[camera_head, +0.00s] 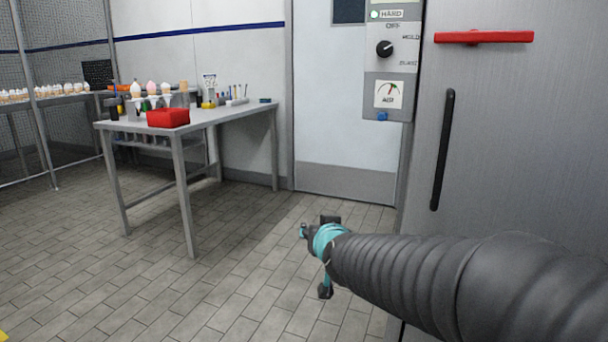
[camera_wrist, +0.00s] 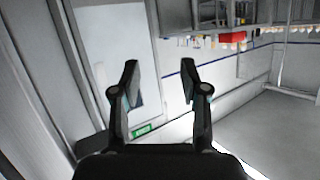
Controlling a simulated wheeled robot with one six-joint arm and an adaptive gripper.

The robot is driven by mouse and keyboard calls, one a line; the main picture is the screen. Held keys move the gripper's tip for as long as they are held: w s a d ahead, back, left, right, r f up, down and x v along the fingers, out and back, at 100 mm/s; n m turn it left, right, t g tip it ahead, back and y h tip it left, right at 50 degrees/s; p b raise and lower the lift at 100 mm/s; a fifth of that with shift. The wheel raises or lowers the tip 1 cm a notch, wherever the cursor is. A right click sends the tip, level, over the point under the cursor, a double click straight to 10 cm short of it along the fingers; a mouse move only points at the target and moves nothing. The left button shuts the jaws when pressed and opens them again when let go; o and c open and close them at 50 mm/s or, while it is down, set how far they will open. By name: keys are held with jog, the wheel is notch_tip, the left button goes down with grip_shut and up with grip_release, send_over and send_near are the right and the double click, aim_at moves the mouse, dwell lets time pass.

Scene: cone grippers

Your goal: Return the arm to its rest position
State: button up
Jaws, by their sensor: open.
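My arm, in a ribbed dark sleeve, reaches in from the right in the head view and ends in a teal wrist band. Behind the fingers are the wall and a door, seen upside down. Nothing touches the fingers.
A large steel cabinet (camera_head: 520,150) with a black handle (camera_head: 443,150) and red bar (camera_head: 484,37) stands close beside my arm. A control panel (camera_head: 390,65) adjoins it. A steel table (camera_head: 225,113) with cones and a red box (camera_head: 168,118) stands left. Floor between is clear.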

jog(key=s+d+f+g, duration=0.3)
jog(key=s+f+g, duration=0.4)
jog(key=s, duration=0.7)
jog(key=s+d+h, duration=0.1)
jog(key=s+d, duration=0.3)
jog(key=s, duration=0.3)
jog(key=s+d+f+g+h, duration=0.1)
jog(key=s+d, duration=0.4)
jog(key=s, duration=0.3)
jog(key=shift+s+d+f+m, duration=0.2)
jog(key=shift+s+d+m, duration=0.1)
